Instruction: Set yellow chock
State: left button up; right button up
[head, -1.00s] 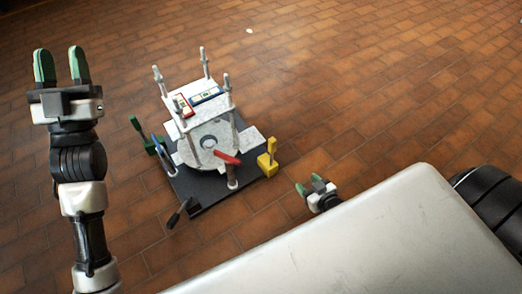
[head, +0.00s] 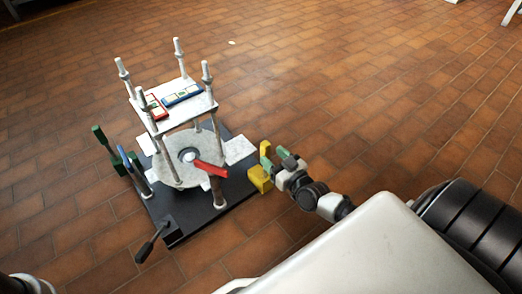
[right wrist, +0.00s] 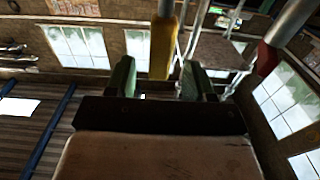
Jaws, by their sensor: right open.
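The yellow chock (head: 259,181) is at the right edge of the black base plate (head: 188,222), with an upright part rising from its block. My right gripper (head: 276,158) is open, right beside the chock with its green fingertips towards it. In the right wrist view, the yellow chock (right wrist: 163,48) hangs in the picture ahead of the gap between the two green fingers (right wrist: 159,80). Whether the fingers touch it I cannot tell. My left gripper is out of view.
The plate carries a grey round flange (head: 172,172), a red lever (head: 211,170), upright posts and a raised white shelf with a blue-framed level (head: 183,95). A black-handled lever (head: 147,249) is at front left, green handles (head: 100,138) at left.

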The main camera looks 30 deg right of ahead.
aim_at(268, 153)
jog(key=w+b, duration=0.1)
jog(key=w, duration=0.3)
jog(key=shift+w+a+f+b, duration=0.2)
jog(key=shift+w+b, duration=0.1)
jog(key=shift+b, duration=0.1)
jog(key=shift+w+r, duration=0.15)
jog(key=shift+w, duration=0.55)
jog(key=shift+c, duration=0.4)
grip_shut()
